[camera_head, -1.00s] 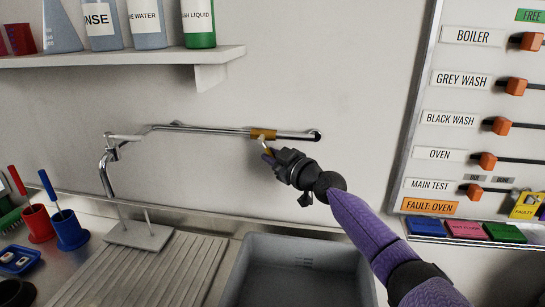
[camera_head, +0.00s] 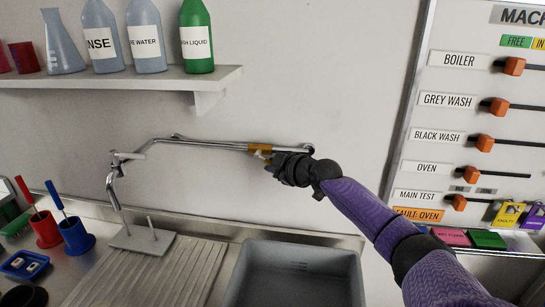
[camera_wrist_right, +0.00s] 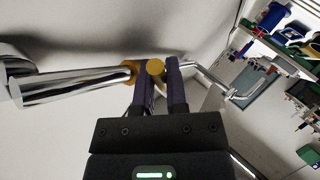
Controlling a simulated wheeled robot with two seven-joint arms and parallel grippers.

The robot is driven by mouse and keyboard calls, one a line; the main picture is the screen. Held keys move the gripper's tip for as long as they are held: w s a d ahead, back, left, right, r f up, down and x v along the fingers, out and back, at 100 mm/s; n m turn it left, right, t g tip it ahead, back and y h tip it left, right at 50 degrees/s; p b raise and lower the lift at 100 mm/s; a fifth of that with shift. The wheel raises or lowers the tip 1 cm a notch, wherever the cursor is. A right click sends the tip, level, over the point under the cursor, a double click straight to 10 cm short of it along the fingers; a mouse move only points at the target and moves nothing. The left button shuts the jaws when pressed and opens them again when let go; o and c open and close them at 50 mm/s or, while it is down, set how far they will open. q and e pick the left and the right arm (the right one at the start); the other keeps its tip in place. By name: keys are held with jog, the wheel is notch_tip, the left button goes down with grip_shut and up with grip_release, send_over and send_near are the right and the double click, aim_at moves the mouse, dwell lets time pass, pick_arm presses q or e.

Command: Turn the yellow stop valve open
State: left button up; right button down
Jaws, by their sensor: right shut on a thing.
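The yellow stop valve (camera_head: 259,147) sits on the chrome pipe (camera_head: 210,143) that runs along the wall above the sink. My right gripper (camera_head: 270,164) reaches it from the right and covers part of the pipe's right end. In the right wrist view, the valve's round yellow end (camera_wrist_right: 155,67) lies between the two dark fingers of the right gripper (camera_wrist_right: 158,75), which are shut on it. A yellow collar shows on the pipe just left of the fingers. My left gripper is not seen.
A shelf (camera_head: 120,86) with bottles hangs above the pipe. Below are a grey sink (camera_head: 300,262), a ribbed drainer (camera_head: 140,275) and a tap (camera_head: 114,175) on the left. A labelled board (camera_head: 470,120) with orange sliders stands on the right.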

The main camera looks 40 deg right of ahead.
jog(key=shift+s+d+r+n+g+h+p, duration=0.1)
jog(key=shift+r+n+g+h+p, duration=0.35)
jog(key=shift+p, duration=0.7)
jog(key=shift+g, duration=0.35)
jog(key=shift+f, duration=0.1)
jog(key=c, duration=0.7)
grip_release()
jog(key=shift+o, duration=0.2)
